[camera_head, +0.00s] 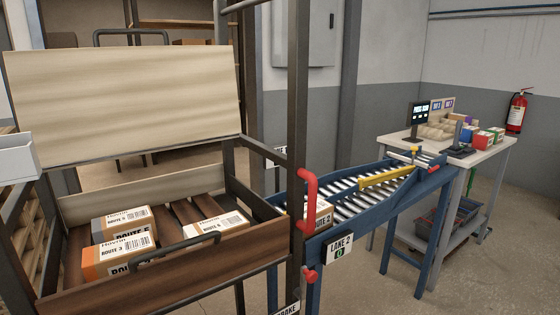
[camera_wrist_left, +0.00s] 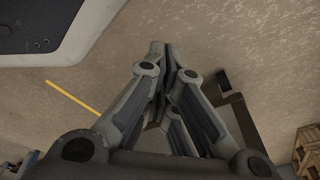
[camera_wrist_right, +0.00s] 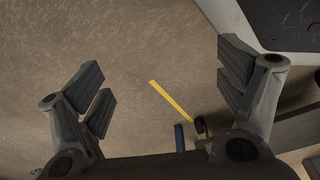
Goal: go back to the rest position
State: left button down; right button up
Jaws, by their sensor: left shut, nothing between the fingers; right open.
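My left gripper (camera_wrist_left: 165,62) is shut and empty above the bare floor in the left wrist view. My right gripper (camera_wrist_right: 160,80) is open and empty in the right wrist view, its fingers wide apart over the floor. Neither gripper shows in the head view. Neither gripper touches anything that I can see. A dark and light panel edge, which looks like my own base, shows in a top corner of each wrist view.
A cart (camera_head: 180,266) with a raised board (camera_head: 125,100) holds several labelled boxes (camera_head: 118,254). Right of it a blue roller conveyor (camera_head: 385,207) carries a box (camera_head: 318,212) behind a red handle (camera_head: 308,190). A workbench (camera_head: 480,157) stands beyond. A yellow floor line (camera_wrist_right: 170,100) crosses open floor.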

pick_arm(q)
jog(key=s+a+r+p, duration=0.2)
jog(key=s+p, duration=0.7)
jog(key=s, duration=0.3)
jog(key=shift+a+r+g+p, duration=0.2)
jog(key=shift+g+p, duration=0.1)
jog(key=shift+g, duration=0.1)
pick_arm(e)
jog(key=s+d+r, duration=0.2)
jog(key=s, duration=1)
jog(key=shift+s+d+r+g, duration=0.15)
jog(key=shift+s+r+g, duration=0.05)
jog(key=shift+g, duration=0.2)
